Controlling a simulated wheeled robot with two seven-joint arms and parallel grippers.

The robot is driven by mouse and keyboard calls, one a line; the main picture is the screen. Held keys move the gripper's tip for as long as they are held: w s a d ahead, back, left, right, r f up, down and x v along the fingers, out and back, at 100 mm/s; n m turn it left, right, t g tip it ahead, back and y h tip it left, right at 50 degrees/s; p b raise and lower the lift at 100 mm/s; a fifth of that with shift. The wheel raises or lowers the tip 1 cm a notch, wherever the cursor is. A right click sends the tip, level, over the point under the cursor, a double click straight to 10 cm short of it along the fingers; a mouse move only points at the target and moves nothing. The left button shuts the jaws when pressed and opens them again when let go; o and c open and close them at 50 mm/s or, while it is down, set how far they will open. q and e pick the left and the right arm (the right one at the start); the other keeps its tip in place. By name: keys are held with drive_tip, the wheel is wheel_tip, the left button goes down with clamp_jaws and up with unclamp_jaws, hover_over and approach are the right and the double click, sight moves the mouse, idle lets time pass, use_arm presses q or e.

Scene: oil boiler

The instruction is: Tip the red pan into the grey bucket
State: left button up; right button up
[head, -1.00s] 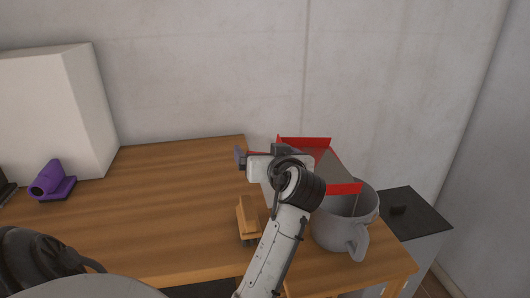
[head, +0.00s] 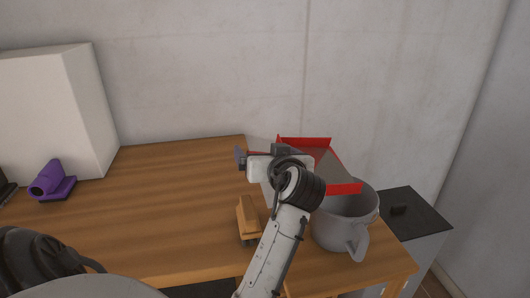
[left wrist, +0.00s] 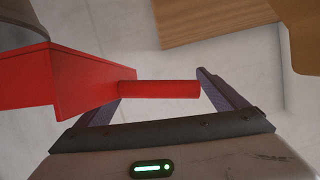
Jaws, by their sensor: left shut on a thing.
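The red pan (head: 345,188) is a shallow red-walled tray with a greyish inside, held up behind and above the grey bucket. Its red side and handle also show in the left wrist view (left wrist: 75,82). My left gripper (left wrist: 160,88) is shut on the pan's handle; in the head view its fingers are mostly hidden behind my wrist. The grey bucket (head: 335,232) stands on the table's right part with its handle toward me. The pan's near right edge overlaps the bucket's rim in the picture; I cannot tell whether they touch. My right gripper is not in view.
An orange-brown object (head: 248,218) stands on the wooden table (head: 150,205) left of my arm. A purple object (head: 52,180) and a white box (head: 60,110) are at the left. A grey cabinet with a dark top (head: 410,215) stands right of the bucket. The table's middle is clear.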

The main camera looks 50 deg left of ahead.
use_arm(q)
drive_tip(key=shift+d+r, duration=0.1)
drive_tip(key=shift+r, duration=0.15)
drive_tip(key=shift+d+r+y, duration=0.2)
drive_tip(key=shift+r+y, duration=0.1)
drive_tip(key=shift+r, duration=0.15)
drive_tip(key=shift+r+m, duration=0.25)
drive_tip(key=shift+m, duration=0.05)
idle(0.4)
drive_tip(key=shift+w+d+r+y, duration=0.1)
drive_tip(key=shift+d+r+y, duration=0.15)
drive_tip(key=shift+r+y, duration=0.15)
drive_tip(key=shift+r, duration=0.2)
idle(0.3)
drive_tip(key=shift+d+r+m+t+y, duration=0.25)
drive_tip(key=shift+r+m+t+y, duration=0.05)
drive_tip(key=shift+r+m, duration=0.1)
drive_tip(key=shift+w+d+r, duration=0.1)
idle(0.4)
drive_tip(key=shift+d+r, duration=0.2)
drive_tip(key=shift+r, duration=0.2)
